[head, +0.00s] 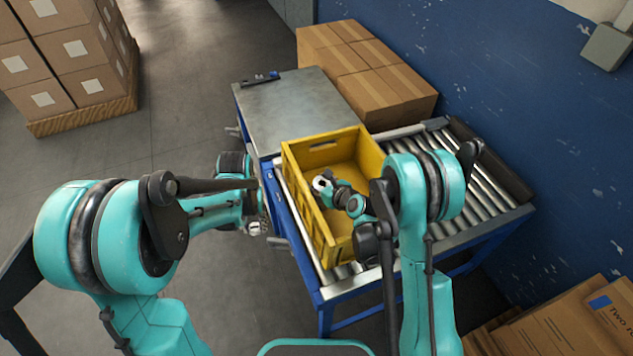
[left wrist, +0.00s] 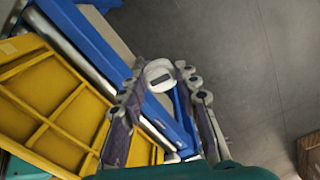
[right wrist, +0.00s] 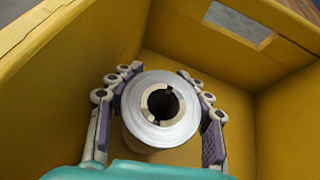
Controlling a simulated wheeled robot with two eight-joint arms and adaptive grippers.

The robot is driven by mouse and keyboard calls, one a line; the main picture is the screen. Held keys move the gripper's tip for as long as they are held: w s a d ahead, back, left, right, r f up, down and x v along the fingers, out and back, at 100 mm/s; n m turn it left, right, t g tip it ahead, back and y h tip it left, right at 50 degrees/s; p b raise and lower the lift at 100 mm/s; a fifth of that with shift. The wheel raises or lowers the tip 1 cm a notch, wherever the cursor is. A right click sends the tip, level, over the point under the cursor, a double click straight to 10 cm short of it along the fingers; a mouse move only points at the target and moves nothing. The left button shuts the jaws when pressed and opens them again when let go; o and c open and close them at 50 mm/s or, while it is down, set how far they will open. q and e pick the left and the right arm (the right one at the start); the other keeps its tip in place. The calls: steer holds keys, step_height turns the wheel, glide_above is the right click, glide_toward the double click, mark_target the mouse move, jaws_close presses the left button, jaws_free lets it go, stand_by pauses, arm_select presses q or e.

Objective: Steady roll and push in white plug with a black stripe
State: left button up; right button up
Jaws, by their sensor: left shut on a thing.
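The white plug with a black stripe (left wrist: 158,76) is between the fingertips of my left gripper (left wrist: 162,82), which is shut on it. In the head view my left gripper (head: 256,228) hangs over the floor beside the left side of the table, outside the yellow crate (head: 290,178). The roll (right wrist: 138,113), with a pale, shiny ringed end and a dark slotted core hole, is inside the crate. My right gripper (right wrist: 160,85) has one finger on each side of it; I cannot tell whether they press on it. In the head view the roll's end (head: 321,183) shows small.
The crate stands on a roller conveyor (head: 480,195) with a blue frame, beside a flat metal tabletop (head: 295,105). Cardboard boxes (head: 365,70) stand behind, against the blue wall. More boxes stand on a pallet (head: 85,118) at the far left and at lower right. The floor at left is clear.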

steer(key=shift+c, duration=0.6)
arm_select(q)
steer(key=shift+w+r, duration=0.1)
steer(key=shift+w, duration=0.05)
steer(key=w+d+r+m, duration=0.2)
steer(key=w+d+r, duration=0.8)
steer(key=w+d, duration=0.15)
steer(key=w+d+m, duration=0.2)
steer(key=w+d, duration=0.1)
steer(key=d, duration=0.4)
steer(key=shift+w+d+f, duration=0.1)
steer(key=shift+d+f, duration=0.05)
steer(key=shift+f, duration=1.05)
steer(key=shift+d+f, duration=0.15)
steer(key=shift+f, duration=1)
steer(key=shift+f, duration=1)
